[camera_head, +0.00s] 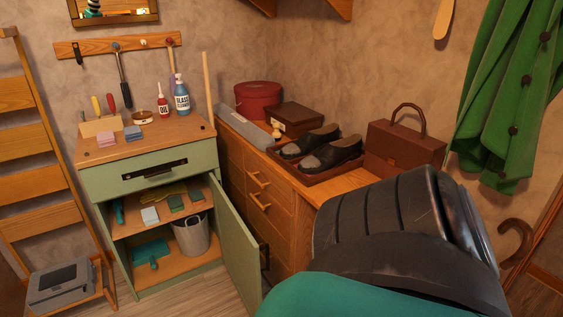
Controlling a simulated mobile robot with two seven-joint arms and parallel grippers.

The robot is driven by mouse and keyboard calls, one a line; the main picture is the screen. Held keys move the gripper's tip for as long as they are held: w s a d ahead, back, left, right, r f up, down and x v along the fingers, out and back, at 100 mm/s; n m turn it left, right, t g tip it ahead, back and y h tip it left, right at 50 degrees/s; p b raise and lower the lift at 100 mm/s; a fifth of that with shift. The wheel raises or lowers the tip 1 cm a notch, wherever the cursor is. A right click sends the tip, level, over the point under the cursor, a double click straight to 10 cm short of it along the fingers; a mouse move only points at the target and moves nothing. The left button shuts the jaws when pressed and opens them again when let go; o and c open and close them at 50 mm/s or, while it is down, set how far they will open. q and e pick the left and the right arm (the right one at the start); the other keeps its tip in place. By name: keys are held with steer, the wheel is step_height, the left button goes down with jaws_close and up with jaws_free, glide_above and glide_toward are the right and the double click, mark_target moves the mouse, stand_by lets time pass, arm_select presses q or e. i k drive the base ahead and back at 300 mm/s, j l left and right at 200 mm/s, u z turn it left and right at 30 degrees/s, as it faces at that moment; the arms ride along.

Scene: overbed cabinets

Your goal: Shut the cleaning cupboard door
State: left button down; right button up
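The cleaning cupboard (150,177) is a pale green cabinet with a wooden top and a closed drawer. Its green door (234,248) stands wide open, hinged at the right side and swung out toward me. A dark handle (264,257) shows on the door's right edge. Inside, cloths and sponges lie on the upper shelf, and a grey bucket (191,236) and a teal dustpan-like item stand below. A black and teal link of my arm fills the lower right of the picture. Neither gripper shows in the view.
A wooden drawer chest (262,190) stands right beside the open door, bearing shoes on a tray, boxes and a brown bag (403,147). A wooden ladder rack (35,170) with a grey case stands at left. Bottles and tools stand on the cupboard top. Floor is clear in front.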

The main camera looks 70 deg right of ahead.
mark_target(240, 252)
steer(key=i+z, duration=0.1)
steer(key=z, duration=0.4)
steer(key=i+z, duration=0.15)
steer(key=z, duration=0.35)
steer(key=i+z, duration=0.1)
steer(key=z, duration=0.4)
steer(key=i+z, duration=0.15)
steer(key=z, duration=0.3)
steer(key=i+j+z, duration=0.1)
steer(key=z, duration=0.4)
steer(key=i+j+z, duration=0.15)
steer(key=z, duration=0.3)
steer(key=i+j+z, duration=0.25)
steer(key=i+z, duration=0.15)
steer(key=z, duration=0.15)
